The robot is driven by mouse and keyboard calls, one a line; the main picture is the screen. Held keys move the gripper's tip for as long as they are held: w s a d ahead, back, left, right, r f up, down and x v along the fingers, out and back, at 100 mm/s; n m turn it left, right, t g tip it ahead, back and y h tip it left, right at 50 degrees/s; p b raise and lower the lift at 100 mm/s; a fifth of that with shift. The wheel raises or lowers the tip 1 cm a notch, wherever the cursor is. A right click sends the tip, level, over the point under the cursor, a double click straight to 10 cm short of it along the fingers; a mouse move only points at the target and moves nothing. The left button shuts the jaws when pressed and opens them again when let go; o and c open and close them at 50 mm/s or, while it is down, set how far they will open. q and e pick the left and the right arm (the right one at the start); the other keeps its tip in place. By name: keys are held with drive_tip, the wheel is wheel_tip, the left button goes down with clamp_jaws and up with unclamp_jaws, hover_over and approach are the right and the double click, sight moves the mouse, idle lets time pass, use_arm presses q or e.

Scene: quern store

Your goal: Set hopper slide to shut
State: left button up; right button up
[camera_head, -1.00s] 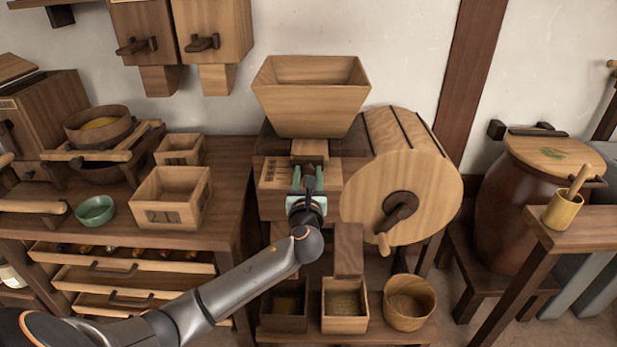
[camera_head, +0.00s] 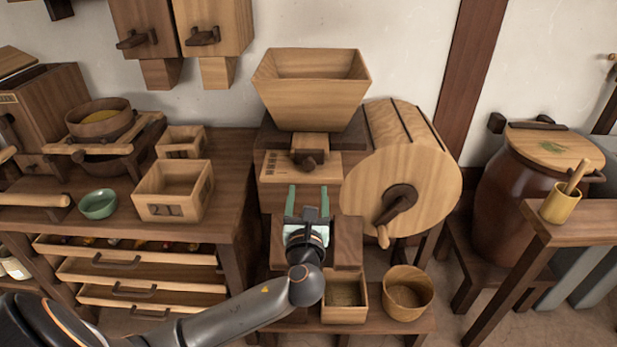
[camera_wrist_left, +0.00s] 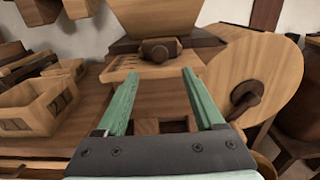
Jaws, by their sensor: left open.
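The hopper (camera_head: 311,95) is a wide wooden funnel on top of the winnowing machine. Below it is the hopper slide, a small block with a dark round knob (camera_head: 309,159), beside a plate with dark markings (camera_head: 275,165). The knob also shows in the left wrist view (camera_wrist_left: 159,51), beyond my fingers. My left gripper (camera_head: 308,190) is open and empty, its two green fingers pointing at the machine front below the knob, apart from it. The left gripper also shows in the left wrist view (camera_wrist_left: 160,88). My right gripper is not in view.
A round drum (camera_head: 425,180) with a crank (camera_head: 397,205) stands just right of the slide. Open wooden boxes (camera_head: 165,208) and a green bowl (camera_head: 98,204) are on the left bench. A box (camera_head: 345,313) and a round tub (camera_head: 407,298) stand below.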

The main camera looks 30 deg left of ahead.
use_arm(q)
drive_tip(key=shift+v, duration=1.55)
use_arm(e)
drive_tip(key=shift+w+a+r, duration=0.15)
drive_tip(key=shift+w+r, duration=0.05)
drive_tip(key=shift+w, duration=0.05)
use_arm(q)
drive_tip(key=shift+f, duration=0.1)
